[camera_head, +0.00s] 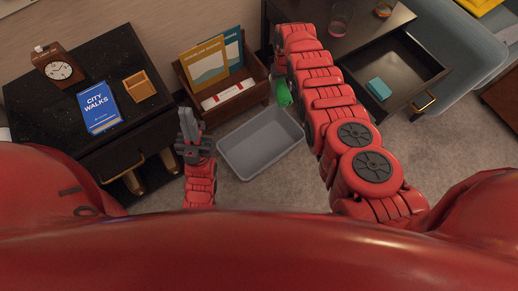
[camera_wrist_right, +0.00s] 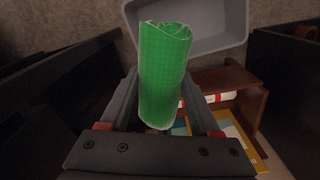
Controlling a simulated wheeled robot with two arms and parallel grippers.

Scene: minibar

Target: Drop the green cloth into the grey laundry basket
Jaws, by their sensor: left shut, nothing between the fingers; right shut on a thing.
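The green cloth (camera_head: 283,93) is rolled into a cylinder. It shows large in the right wrist view (camera_wrist_right: 163,75), between the fingers of my right gripper (camera_wrist_right: 165,90), which is shut on it. In the head view my right arm hides most of that gripper. The grey laundry basket (camera_head: 262,145) stands on the carpet, open at the top, and looks empty. The cloth appears at its far right edge in the head view. The basket also shows behind the cloth in the right wrist view (camera_wrist_right: 218,28). My left gripper (camera_head: 187,118) is shut and empty, left of the basket.
A wooden rack (camera_head: 262,92) with magazines (camera_head: 205,65) stands behind the basket. A black cabinet at left holds a clock (camera_head: 58,67), a blue book (camera_head: 98,107) and a small wooden box (camera_head: 139,86). At right, an open drawer (camera_head: 410,75) holds a teal item (camera_head: 379,89).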

